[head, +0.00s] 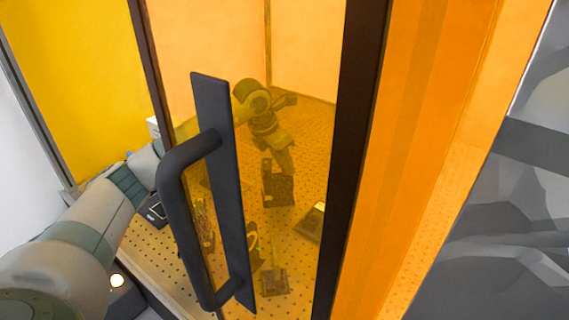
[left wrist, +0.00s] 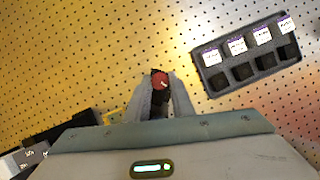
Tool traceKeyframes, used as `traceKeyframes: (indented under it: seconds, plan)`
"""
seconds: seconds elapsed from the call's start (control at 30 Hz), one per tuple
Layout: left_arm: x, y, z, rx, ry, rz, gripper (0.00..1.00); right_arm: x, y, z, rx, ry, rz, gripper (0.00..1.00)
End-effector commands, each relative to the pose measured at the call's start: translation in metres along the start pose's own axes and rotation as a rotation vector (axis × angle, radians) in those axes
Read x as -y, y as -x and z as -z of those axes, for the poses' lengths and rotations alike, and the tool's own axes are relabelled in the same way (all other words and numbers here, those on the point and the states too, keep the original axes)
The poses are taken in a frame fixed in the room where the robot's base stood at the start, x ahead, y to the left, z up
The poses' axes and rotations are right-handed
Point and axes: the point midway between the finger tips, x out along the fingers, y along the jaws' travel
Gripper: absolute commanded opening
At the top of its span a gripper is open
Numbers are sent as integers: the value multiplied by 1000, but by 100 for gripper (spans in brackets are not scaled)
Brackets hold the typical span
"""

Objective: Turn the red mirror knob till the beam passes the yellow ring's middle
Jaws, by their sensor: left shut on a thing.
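In the left wrist view the red knob (left wrist: 160,78) sits between the two grey fingers of my left gripper (left wrist: 161,88), which is shut on it. A dark mount shows just below the knob. In the head view my left arm reaches in behind the tinted door, and my left gripper (head: 284,158) shows dimly through it, pointing down at a dark mount (head: 278,188). A small curved, ring-like shape (head: 252,238) stands lower on the board; I cannot tell whether it is the yellow ring. I cannot make out the beam. My right gripper is not in view.
An orange tinted door with a dark handle (head: 178,215) fills the middle of the head view. A perforated board (head: 310,150) lies behind it, with several dark mounts. A dark compartment tray (left wrist: 211,84) with white labelled pieces lies right of the gripper.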

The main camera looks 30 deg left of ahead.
Motion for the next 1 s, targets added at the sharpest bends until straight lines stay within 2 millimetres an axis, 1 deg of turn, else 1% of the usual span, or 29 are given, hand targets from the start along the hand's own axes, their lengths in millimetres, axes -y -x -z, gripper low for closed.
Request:
traceKeyframes:
  seconds: [0.33, 0.5, 0.73, 0.77, 0.8, 0.83, 1.0]
  plan:
    - [1, -1, 0, 3, 174, -74, 0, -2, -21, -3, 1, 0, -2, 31]
    - [2, 0, -1, 3, 215, -90, 0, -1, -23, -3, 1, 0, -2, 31]
    - [1, 1, -1, 3, 215, -90, 0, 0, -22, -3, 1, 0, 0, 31]
    - [1, 1, -1, 3, 215, -90, 26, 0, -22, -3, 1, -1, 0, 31]
    - [1, 1, -1, 3, 215, -90, 36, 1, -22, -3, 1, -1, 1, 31]
    - [1, 1, -1, 2, 215, -90, 40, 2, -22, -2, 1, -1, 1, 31]
    - [1, 1, -1, 1, 214, -89, 40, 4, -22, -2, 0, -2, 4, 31]
